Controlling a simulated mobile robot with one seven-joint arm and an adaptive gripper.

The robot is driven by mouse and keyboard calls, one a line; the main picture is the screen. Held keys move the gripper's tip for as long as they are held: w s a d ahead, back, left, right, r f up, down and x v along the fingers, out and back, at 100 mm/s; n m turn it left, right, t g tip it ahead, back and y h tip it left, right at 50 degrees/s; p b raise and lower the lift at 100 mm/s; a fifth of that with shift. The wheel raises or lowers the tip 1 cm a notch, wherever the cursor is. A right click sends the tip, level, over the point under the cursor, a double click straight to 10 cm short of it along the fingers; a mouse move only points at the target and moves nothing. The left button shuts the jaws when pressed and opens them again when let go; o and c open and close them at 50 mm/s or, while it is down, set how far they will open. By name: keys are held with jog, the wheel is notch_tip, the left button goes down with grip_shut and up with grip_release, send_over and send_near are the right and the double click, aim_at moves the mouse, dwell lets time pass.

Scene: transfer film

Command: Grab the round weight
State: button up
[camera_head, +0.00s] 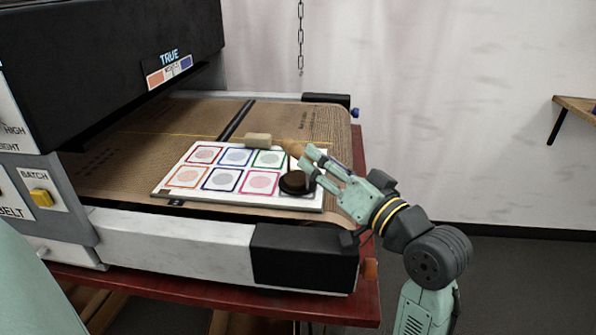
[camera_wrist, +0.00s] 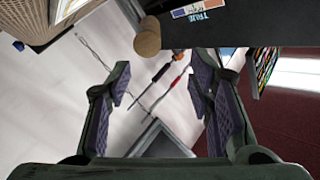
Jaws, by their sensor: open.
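A dark round weight (camera_head: 293,186) sits at the right end of a white board (camera_head: 318,203) with several coloured squares, each with a round print. My gripper (camera_head: 312,162) is just above and to the right of the weight, and a finger hides part of it. The two fingers are spread apart. In the wrist view the gripper (camera_wrist: 160,88) is open, with nothing clearly held between its pads. I cannot make out the weight in the wrist view. Whether a finger touches the weight, I cannot tell.
A tan block (camera_head: 257,140) lies at the board's back edge, with a wooden handle-like piece (camera_head: 294,147) beside it. The board rests on a brown belt (camera_head: 110,165) leading under a dark machine housing (camera_head: 100,60). A white side rail (camera_head: 170,238) runs along the front.

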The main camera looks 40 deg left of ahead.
aim_at(298, 152)
jog(key=shift+w+d+f+h, duration=0.15)
jog(key=shift+d+f+h, duration=0.15)
jog(key=shift+d+f, duration=0.45)
jog(key=shift+a+f+m+g, duration=0.15)
jog(key=shift+f+m+g, duration=0.1)
jog(key=shift+m+g, duration=0.05)
jog(key=p+x, duration=0.1)
jog(key=x, duration=0.3)
jog(key=shift+w+a, duration=0.15)
jog(key=shift+a, duration=0.15)
jog(key=p+x, duration=0.3)
jog(key=x, duration=0.1)
jog(key=shift+a+r, duration=0.2)
jog(key=shift+a, duration=0.25)
jog(key=shift+w+a+f, duration=0.1)
jog(key=shift+a, duration=0.25)
jog(key=shift+c, duration=0.3)
grip_shut()
